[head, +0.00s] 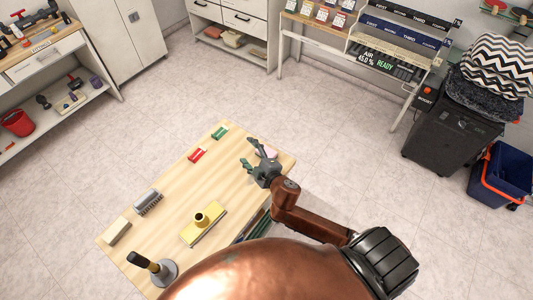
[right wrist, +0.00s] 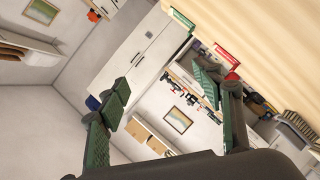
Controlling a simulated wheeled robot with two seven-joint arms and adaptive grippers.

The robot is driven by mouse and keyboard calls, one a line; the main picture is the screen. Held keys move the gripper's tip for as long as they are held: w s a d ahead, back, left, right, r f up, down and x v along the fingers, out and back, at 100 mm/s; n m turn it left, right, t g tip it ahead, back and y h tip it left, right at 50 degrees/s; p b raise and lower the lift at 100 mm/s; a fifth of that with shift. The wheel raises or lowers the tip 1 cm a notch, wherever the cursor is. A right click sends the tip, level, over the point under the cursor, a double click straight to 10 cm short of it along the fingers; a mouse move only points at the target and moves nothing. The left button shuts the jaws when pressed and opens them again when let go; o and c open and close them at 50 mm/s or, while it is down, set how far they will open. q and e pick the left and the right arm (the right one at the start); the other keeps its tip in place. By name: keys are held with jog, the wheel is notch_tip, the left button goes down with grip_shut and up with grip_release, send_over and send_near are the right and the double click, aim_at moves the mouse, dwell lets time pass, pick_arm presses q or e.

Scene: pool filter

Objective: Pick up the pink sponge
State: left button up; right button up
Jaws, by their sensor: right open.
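The pink sponge (head: 271,152) lies near the far right corner of the wooden table (head: 170,185) in the head view, partly hidden by my right gripper. My right gripper (head: 248,155) is open and empty, close beside the sponge, with its green fingers pointing to the left. Its spread fingers (right wrist: 163,85) also show in the right wrist view with nothing between them. The sponge does not show in that view. My left gripper is in neither view.
A green item (head: 219,133) and a red item (head: 197,155) lie left of the gripper.

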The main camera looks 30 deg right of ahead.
jog(key=w+a+r+n+t+y, duration=0.1)
jog(key=w+a+r+n+y, duration=0.3)
jog(key=a+r+n+y, duration=0.4)
jog(key=a+f+n+g+y, duration=0.1)
jog(key=a+n+g, duration=0.1)
jog(key=a+n, duration=0.45)
jog(key=n+g+h, duration=0.7)
jog(key=n+g, duration=0.3)
jog(key=n, duration=0.4)
send_over(269, 152)
jog(key=s, duration=0.2)
jog(key=f, duration=0.9)
jog(key=d+f, duration=0.1)
jog(key=f, duration=0.3)
jog(key=shift+w+f, duration=0.15)
jog(key=shift+w, duration=0.05)
jog(key=shift+h, duration=0.3)
jog(key=x, duration=0.7)
jog(key=shift+s+f, duration=0.1)
jog(key=shift+s, duration=0.2)
jog(key=shift+w+f, duration=0.15)
jog(key=shift+f, duration=0.15)
